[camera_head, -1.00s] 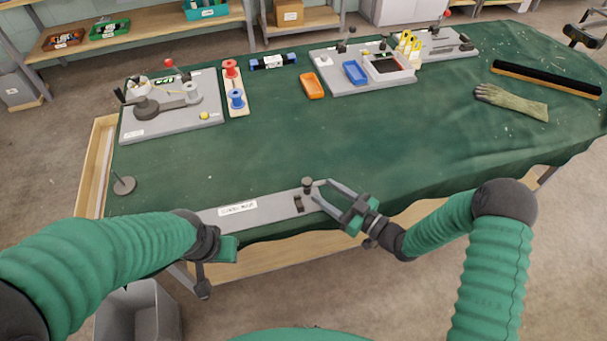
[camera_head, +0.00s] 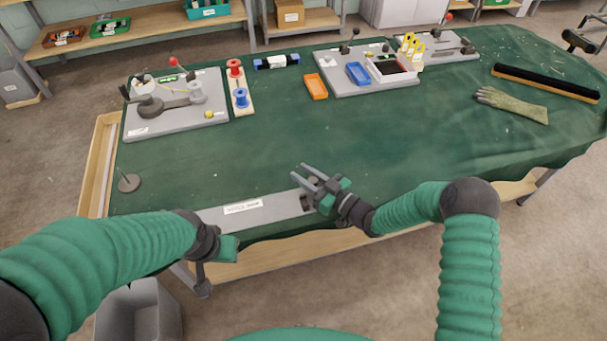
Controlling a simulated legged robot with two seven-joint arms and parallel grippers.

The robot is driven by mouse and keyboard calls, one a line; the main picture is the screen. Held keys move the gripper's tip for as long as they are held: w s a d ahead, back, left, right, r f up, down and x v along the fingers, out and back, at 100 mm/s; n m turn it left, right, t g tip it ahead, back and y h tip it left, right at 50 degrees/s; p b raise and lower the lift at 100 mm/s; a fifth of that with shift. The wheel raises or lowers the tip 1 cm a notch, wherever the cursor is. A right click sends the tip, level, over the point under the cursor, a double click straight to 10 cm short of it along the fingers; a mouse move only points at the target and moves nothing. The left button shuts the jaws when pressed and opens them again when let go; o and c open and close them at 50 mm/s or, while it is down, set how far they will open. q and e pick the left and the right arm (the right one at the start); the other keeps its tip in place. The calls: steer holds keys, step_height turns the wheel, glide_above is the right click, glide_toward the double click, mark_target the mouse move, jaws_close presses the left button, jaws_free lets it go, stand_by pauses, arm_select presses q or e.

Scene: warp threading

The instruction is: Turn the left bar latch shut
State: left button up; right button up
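A grey bar (camera_head: 274,206) with a white label lies along the front edge of the green table. Its left end is hidden behind my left arm. My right gripper (camera_head: 298,172) is over the bar's right end, its two fingers apart and empty, pointing up and left. It covers most of a dark fitting (camera_head: 304,203) there. My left gripper (camera_head: 226,247) is low at the front edge, by the bar's left part. Its fingers cannot be made out. No left latch can be picked out clearly; how it is turned cannot be told.
A small round-based stand (camera_head: 129,183) is on the table's left. A grey board with an arm and spool (camera_head: 150,128), an orange tray (camera_head: 316,87) and a blue tray (camera_head: 358,73) stand farther back. A glove (camera_head: 515,104) and brush (camera_head: 545,82) lie right. The middle is clear.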

steer(key=shift+c, duration=1.2)
steer(key=shift+d, duration=0.1)
jaws_close()
steer(key=shift+m+t+h, duration=0.3)
steer(key=shift+t, duration=0.1)
steer(key=shift+w+d+f+m+t+h, duration=0.1)
steer(key=shift+w+d+m+t+h, duration=0.05)
steer(key=shift+m+t+h, duration=0.85)
steer(key=h, duration=0.1)
steer(key=m+t+h, duration=0.2)
steer(key=shift+w+d+h+p, duration=0.15)
steer(key=shift+d+h+p, duration=0.1)
steer(key=shift+h+p, duration=0.05)
steer(key=m+t+h, duration=0.1)
steer(key=m+h, duration=0.2)
steer(key=h, duration=0.1)
steer(key=d+m+t+h, duration=0.1)
steer(key=m+h, duration=0.1)
steer(key=h, duration=0.2)
steer(key=shift+w+d+f+m, duration=0.1)
steer(key=shift+w+d+m, duration=0.1)
steer(key=shift+m, duration=0.2)
